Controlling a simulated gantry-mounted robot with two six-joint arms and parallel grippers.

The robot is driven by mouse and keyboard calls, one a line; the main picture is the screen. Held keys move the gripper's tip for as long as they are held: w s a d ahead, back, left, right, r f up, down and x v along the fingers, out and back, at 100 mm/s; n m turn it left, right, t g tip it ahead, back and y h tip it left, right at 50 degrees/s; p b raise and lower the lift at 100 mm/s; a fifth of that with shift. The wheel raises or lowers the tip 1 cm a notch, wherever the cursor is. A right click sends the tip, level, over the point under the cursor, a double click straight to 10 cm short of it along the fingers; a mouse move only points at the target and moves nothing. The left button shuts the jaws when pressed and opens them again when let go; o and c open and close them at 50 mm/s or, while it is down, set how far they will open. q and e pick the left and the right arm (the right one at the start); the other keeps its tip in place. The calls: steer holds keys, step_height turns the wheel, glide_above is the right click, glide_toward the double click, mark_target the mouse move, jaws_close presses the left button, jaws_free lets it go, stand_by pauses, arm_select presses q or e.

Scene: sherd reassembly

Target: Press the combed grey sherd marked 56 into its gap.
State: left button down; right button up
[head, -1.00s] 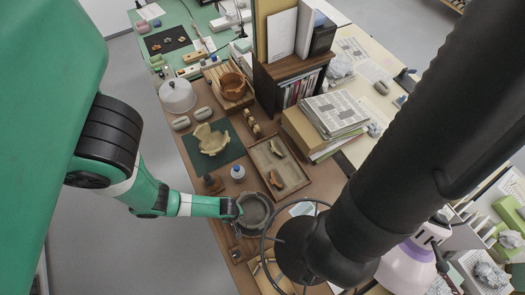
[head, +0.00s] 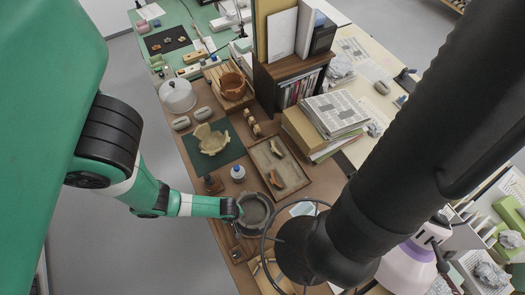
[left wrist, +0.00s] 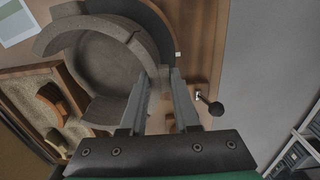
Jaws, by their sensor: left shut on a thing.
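The grey bowl (head: 256,210) stands on the near part of the brown bench, and it also shows in the left wrist view (left wrist: 95,62) with its interior facing the camera. My left gripper (head: 238,208) is at the bowl's left rim. In the left wrist view, my left gripper (left wrist: 160,80) is shut on a grey sherd (left wrist: 155,88), seen nearly edge-on between the fingers at the rim. The fingers hide much of the sherd and the gap. I cannot tell whether the sherd is seated. Its combing and the mark 56 are not readable. My right gripper is not in view.
A tray (head: 262,157) with brown sherds lies behind the bowl. A blue-capped bottle (head: 238,172) and a dark stamp-like object (head: 212,184) stand to its left. A pale pot lies on a green mat (head: 233,150) farther back.

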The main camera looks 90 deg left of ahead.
arm_select(q)
steer(key=c, duration=0.6)
jaws_free()
steer(key=shift+o, duration=0.2)
step_height(320, 180, up, 8)
steer(key=p, duration=0.6)
steer(key=shift+f+p, duration=0.15)
steer(key=shift+p, duration=0.2)
steer(key=shift+f, duration=0.15)
